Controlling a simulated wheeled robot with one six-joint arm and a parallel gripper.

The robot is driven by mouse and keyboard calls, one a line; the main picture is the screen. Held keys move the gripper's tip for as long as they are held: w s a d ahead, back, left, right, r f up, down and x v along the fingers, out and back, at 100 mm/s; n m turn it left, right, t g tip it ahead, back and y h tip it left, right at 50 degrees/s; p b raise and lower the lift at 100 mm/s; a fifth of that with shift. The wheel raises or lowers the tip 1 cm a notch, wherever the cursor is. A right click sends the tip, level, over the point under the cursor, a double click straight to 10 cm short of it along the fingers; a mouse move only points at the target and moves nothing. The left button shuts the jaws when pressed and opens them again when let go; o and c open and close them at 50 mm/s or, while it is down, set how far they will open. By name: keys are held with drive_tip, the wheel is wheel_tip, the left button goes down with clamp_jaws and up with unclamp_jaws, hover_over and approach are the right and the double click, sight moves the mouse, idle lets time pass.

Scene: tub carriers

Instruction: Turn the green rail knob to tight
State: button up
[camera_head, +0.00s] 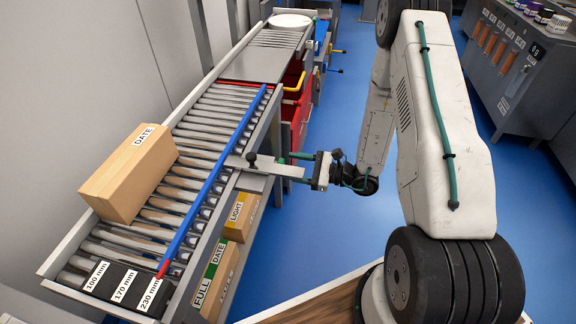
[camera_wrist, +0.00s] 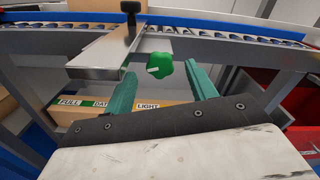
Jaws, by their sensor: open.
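The green rail knob (camera_wrist: 160,64) shows in the wrist view, under the conveyor edge beside a flat metal bracket (camera_wrist: 108,52). A white mark on the knob points to the left. My gripper (camera_wrist: 160,72) is open, with one teal finger to the left of the knob and one to the right, apart from it. In the head view my gripper (camera_head: 296,168) is at the right side of the conveyor, by the end of the metal bracket (camera_head: 270,167). I cannot clearly make out the knob there. The blue guide rail (camera_head: 213,176) runs along the rollers.
A cardboard box (camera_head: 130,172) marked DATE lies on the rollers left of the rail. Black blocks (camera_head: 125,288) labelled 100, 170 and 230 mm are at the near end. A black-topped post (camera_wrist: 131,10) stands on the bracket. Labelled cartons (camera_head: 240,215) sit below the conveyor.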

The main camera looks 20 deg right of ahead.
drive_tip(key=v, duration=0.5)
drive_tip(key=shift+s, duration=0.1)
drive_tip(key=x, duration=0.8)
drive_tip(key=shift+f, duration=0.15)
drive_tip(key=c, duration=1)
